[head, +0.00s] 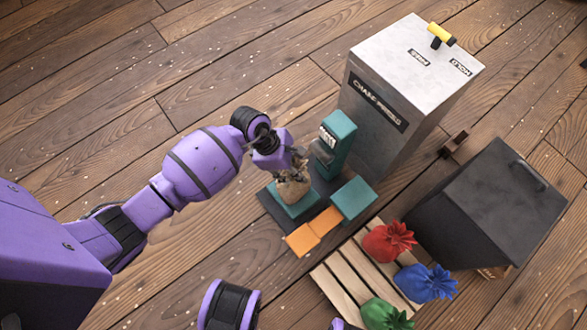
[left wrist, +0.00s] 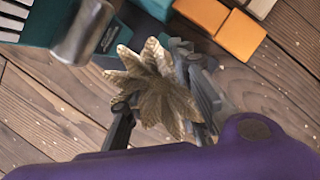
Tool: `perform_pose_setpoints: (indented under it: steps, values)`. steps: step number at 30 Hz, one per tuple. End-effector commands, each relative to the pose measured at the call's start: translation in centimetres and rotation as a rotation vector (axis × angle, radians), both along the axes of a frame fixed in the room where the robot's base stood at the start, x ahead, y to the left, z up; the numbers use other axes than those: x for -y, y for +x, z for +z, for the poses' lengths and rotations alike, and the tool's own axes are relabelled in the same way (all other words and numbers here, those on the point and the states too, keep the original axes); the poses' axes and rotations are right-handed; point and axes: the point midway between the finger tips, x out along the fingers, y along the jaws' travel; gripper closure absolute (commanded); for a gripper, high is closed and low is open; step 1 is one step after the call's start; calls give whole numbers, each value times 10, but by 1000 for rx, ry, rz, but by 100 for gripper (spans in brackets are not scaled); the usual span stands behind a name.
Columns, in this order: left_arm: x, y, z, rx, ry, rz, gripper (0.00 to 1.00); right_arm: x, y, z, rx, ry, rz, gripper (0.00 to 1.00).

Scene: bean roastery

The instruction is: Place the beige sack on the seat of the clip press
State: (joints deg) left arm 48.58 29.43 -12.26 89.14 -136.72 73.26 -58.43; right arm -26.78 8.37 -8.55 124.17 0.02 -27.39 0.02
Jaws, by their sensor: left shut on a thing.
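The beige sack (head: 294,188) is at the teal seat (head: 287,207) of the clip press (head: 338,140). My left gripper (head: 290,168) is above it, shut on its gathered neck. In the left wrist view the sack's pleated top (left wrist: 158,88) fans out between the fingers of my left gripper (left wrist: 155,95). The sack looks upright over the seat; I cannot tell whether its base touches it. The gripper hides part of the sack. My right gripper is not in view.
Orange blocks (head: 315,229) and a teal block (head: 353,198) adjoin the seat. A slatted pallet (head: 343,275) holds a red sack (head: 388,241), blue sack (head: 426,282) and green sack (head: 385,314). A grey cabinet (head: 385,120) and dark bin (head: 485,210) stand right. The upper-left floor is clear.

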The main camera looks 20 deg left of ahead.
Motion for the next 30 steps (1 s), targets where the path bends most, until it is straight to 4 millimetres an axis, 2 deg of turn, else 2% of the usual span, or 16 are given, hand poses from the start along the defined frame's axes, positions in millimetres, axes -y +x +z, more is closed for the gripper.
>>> perform_pose_setpoints:
  steps: [5,6,10,21,26,30]
  values:
    - [1,2,0,4,-2,-1,100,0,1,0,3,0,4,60]
    - [0,0,-1,-1,0,0,70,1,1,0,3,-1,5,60]
    - [0,0,-1,-1,0,0,55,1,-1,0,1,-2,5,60]
    - [-1,0,5,1,0,-1,55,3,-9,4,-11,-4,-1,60]
    - [-12,-1,30,4,3,0,55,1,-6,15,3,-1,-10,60]
    - [-23,-3,60,5,3,-2,55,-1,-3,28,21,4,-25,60]
